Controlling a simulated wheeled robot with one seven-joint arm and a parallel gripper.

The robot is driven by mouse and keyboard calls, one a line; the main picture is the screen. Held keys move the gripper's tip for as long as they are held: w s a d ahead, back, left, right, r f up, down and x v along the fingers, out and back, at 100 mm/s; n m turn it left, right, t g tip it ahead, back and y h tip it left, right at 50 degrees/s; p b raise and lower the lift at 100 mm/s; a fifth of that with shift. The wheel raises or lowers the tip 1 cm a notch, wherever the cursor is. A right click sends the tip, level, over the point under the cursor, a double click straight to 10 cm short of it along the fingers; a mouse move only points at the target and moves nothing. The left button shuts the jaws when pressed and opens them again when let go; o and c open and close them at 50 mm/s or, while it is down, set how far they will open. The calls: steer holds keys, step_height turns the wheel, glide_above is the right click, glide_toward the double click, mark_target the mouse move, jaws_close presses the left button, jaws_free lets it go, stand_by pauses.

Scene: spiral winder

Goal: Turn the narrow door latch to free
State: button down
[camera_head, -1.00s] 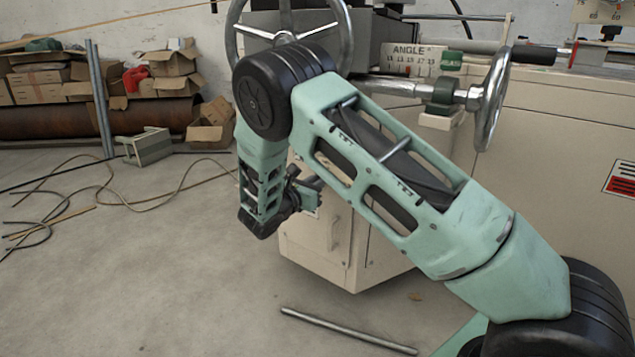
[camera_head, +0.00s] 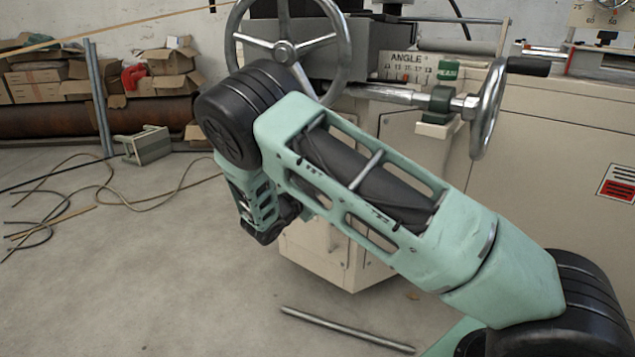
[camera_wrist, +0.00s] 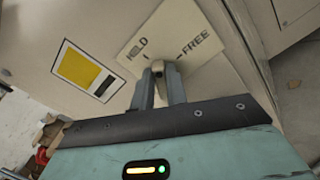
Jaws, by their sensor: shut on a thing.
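In the wrist view, the latch (camera_wrist: 157,66) is a small knob at the lower edge of a cream plate (camera_wrist: 185,40) marked HOLD on the left and FREE on the right. My gripper (camera_wrist: 158,78) is shut on the latch, with a grey finger on either side of it. Most of the latch is hidden between the fingers, so I cannot tell which mark it points to. In the head view my own arm hides the gripper and the latch. The cream machine cabinet (camera_head: 318,262) shows behind my arm.
A yellow and white label (camera_wrist: 85,70) is left of the plate. Above the cabinet are a large handwheel (camera_head: 285,50) and a smaller one (camera_head: 488,108). A metal rod (camera_head: 345,330) lies on the floor. Cables (camera_head: 90,190) lie on open floor to the left.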

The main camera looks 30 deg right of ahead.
steer(key=m, duration=0.3)
steer(key=m+p, duration=0.1)
steer(key=m, duration=0.3)
steer(key=f+m+p, duration=0.1)
steer(key=m, duration=0.3)
steer(key=shift+s, duration=0.25)
steer(key=shift+f+m, duration=0.1)
steer(key=shift+m, duration=0.3)
steer(key=c, duration=1.4)
jaws_free()
steer(key=p+v, duration=0.5)
steer(key=v, duration=1.2)
steer(key=shift+a, duration=0.15)
steer(key=shift+s, duration=0.1)
